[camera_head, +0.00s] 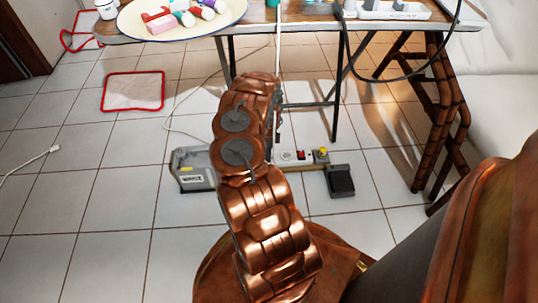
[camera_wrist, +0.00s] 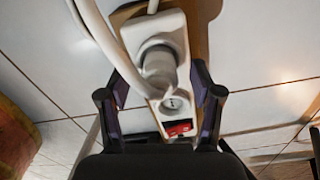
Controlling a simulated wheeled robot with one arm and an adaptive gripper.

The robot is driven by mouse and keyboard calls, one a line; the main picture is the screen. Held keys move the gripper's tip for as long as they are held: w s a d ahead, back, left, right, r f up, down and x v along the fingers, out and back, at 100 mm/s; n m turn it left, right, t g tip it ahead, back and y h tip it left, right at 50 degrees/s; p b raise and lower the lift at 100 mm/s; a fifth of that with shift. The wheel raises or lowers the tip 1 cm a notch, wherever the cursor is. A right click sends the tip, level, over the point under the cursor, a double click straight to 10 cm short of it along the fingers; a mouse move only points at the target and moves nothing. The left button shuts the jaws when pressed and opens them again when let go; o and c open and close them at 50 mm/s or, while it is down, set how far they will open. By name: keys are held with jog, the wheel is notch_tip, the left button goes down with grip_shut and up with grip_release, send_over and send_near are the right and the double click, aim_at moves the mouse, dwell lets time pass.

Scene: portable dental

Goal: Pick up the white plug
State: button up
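In the wrist view a white plug (camera_wrist: 158,65) with a thick white cord sits upright in a white power strip (camera_wrist: 136,33) on the floor. My gripper (camera_wrist: 160,88) is open, with one dark finger on each side of the strip and plug. I cannot tell whether the fingers touch anything. In the head view the strip (camera_head: 287,156) shows just right of my arm, which hides my gripper and the plug. Another white cord end (camera_head: 53,150) lies on the floor at far left.
The strip has an empty socket (camera_wrist: 175,103) and a red switch (camera_wrist: 180,128). A grey box (camera_head: 193,169), a black adapter (camera_head: 340,181) and a yellow plug (camera_head: 321,153) are close by. A table (camera_head: 300,27) with dark legs stands behind. Floor at left is mostly clear.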

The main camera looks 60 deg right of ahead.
grip_shut()
dwell(0.3)
jog(key=shift+r, duration=0.15)
notch_tip(320, 180, up, 3)
jog(key=shift+w+r+p, duration=0.1)
jog(key=shift+r+p, duration=0.1)
jog(key=shift+p, duration=1)
jog(key=shift+a+r, duration=0.2)
jog(key=shift+a, duration=0.1)
jog(key=s+a+p, duration=0.3)
jog(key=a+p, duration=0.1)
jog(key=a, duration=0.3)
jog(key=s+a+p, duration=0.3)
jog(key=a+p, duration=0.2)
jog(key=a, duration=0.2)
jog(key=shift+s+r+p, duration=0.3)
jog(key=shift+r, duration=0.15)
